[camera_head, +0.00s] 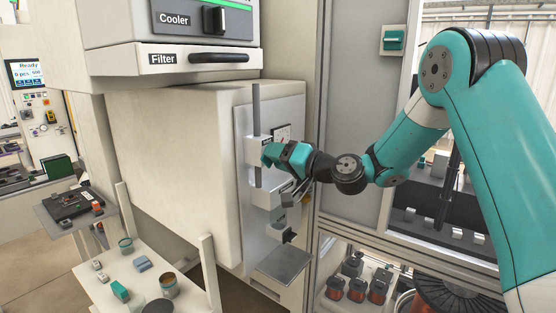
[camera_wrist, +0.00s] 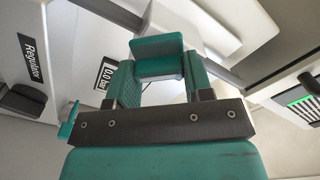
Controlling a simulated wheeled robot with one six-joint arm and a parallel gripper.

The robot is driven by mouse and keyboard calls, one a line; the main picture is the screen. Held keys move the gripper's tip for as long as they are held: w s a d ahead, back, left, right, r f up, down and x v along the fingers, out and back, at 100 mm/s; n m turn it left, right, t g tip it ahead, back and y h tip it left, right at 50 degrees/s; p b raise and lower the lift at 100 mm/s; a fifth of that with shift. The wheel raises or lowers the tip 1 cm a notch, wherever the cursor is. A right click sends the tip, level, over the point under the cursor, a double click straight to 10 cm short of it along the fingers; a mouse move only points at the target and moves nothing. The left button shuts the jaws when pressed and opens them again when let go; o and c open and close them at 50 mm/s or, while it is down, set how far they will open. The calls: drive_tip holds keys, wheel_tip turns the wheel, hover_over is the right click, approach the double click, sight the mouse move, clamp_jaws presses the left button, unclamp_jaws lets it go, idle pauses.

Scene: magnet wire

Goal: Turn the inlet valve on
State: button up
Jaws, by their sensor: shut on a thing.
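My gripper (camera_head: 283,156) is at the pale panel in the middle of the head view, beside the vertical grey pipe and its white block. In the wrist view my gripper (camera_wrist: 160,75) has its two teal fingers closed on a teal block-like handle (camera_wrist: 158,46). The handle sits in front of a white body, and I take it for the inlet valve's handle. No inlet label is readable. The "0.0 bar" display (camera_wrist: 105,74) is partly covered by the left finger. My gripper hides most of the valve in the head view.
A dark knob (camera_wrist: 22,100) sits under the "Regulator" label (camera_wrist: 33,60). A gauge (camera_head: 282,133) is just above my gripper. The vertical pipe (camera_head: 256,105) stands close by. The filter drawer (camera_head: 170,59) juts out above left. A grey plate (camera_head: 283,264) sticks out below.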

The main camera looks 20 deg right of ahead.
drive_tip(key=shift+d+f+m+p, duration=0.1)
drive_tip(key=shift+m+p, duration=0.3)
drive_tip(key=shift+m, duration=1.65)
drive_tip(key=shift+f+m+p, duration=0.1)
drive_tip(key=shift+m+p, duration=0.3)
drive_tip(key=shift+m, duration=1.65)
drive_tip(key=o, duration=0.9)
drive_tip(key=b+v, duration=0.7)
drive_tip(key=v, duration=1)
drive_tip(key=shift+s+d+r+b, duration=0.1)
drive_tip(key=shift+s+b, duration=0.05)
drive_tip(key=shift+b, duration=0.2)
